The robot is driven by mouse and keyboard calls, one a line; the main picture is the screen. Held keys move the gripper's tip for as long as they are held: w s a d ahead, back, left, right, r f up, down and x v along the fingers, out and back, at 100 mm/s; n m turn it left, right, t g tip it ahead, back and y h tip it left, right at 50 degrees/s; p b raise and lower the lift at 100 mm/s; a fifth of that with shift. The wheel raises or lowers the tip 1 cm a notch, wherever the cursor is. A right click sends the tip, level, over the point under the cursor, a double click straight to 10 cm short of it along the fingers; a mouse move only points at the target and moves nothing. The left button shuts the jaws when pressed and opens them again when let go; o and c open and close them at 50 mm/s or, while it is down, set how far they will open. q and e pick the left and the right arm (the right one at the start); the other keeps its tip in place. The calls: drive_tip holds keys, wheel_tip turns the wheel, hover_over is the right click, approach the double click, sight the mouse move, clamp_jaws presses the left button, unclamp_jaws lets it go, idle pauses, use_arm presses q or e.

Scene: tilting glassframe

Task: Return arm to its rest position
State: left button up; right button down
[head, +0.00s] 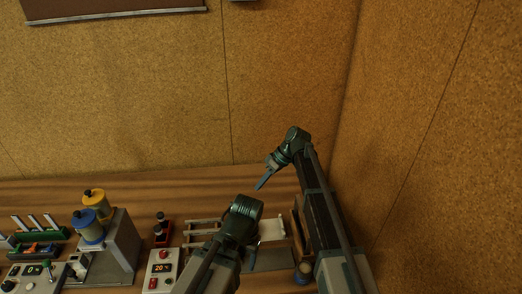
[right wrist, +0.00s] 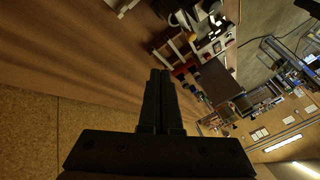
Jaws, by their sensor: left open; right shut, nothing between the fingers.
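My right gripper (head: 262,183) is raised above the back of the wooden table at the right, its fingers pointing down and left. In the right wrist view its two fingers (right wrist: 160,75) are together with nothing between them. My left gripper (head: 251,262) is lower and nearer, over the front right of the table. It is open; its fingers are mostly hidden behind its own wrist. Pale rails of a rack or frame (head: 203,222) show behind my left wrist, partly covered by it. I cannot tell the frame's tilt.
A grey machine (head: 122,246) with a blue canister (head: 88,226) and a yellow canister (head: 95,196) stands at the left. A white control box (head: 161,268) with a display is left of my left arm. Cork walls rise behind and at the right. The table's back strip is clear.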

drive_tip(key=s+d+f+m+h+b, duration=0.2)
drive_tip(key=s+f, duration=0.2)
drive_tip(key=s, duration=0.5)
drive_tip(key=s+d+f+m+h+b, duration=0.2)
drive_tip(key=s+f+h+b, duration=0.1)
drive_tip(key=s, duration=0.6)
drive_tip(key=s+d+f+m+t+h+b, duration=0.1)
drive_tip(key=s+d+f+m+h+b, duration=0.1)
drive_tip(key=s+f, duration=0.3)
drive_tip(key=s+m+h+b, duration=0.1)
drive_tip(key=s, duration=0.3)
drive_tip(key=shift+s+d, duration=0.35)
